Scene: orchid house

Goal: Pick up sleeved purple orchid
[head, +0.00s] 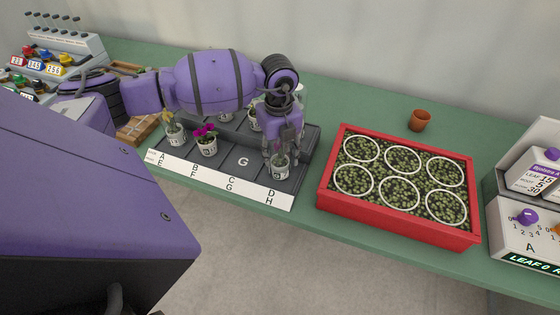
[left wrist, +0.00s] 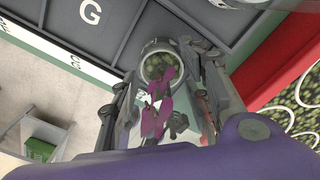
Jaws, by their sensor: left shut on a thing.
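A potted orchid with purple flowers (left wrist: 157,112) stands between the fingers of my left gripper (left wrist: 163,85) in the left wrist view. In the head view, my left gripper (head: 280,150) points down over the front right cell, H, of the grey lettered tray (head: 243,160). It is shut on this orchid's pot (head: 279,166), whose flowers are mostly hidden there by the gripper. I cannot tell whether a sleeve is around it. Another orchid with magenta flowers (head: 206,131) stands in cell F, left of my gripper. My right gripper is not in view.
A red planter (head: 398,223) with several white rings stands just right of the tray. A small terracotta pot (head: 419,120) is behind it. A yellow-flowered plant (head: 174,131) stands in cell E. Labelled devices (head: 530,225) are at the far right. Cell G is empty.

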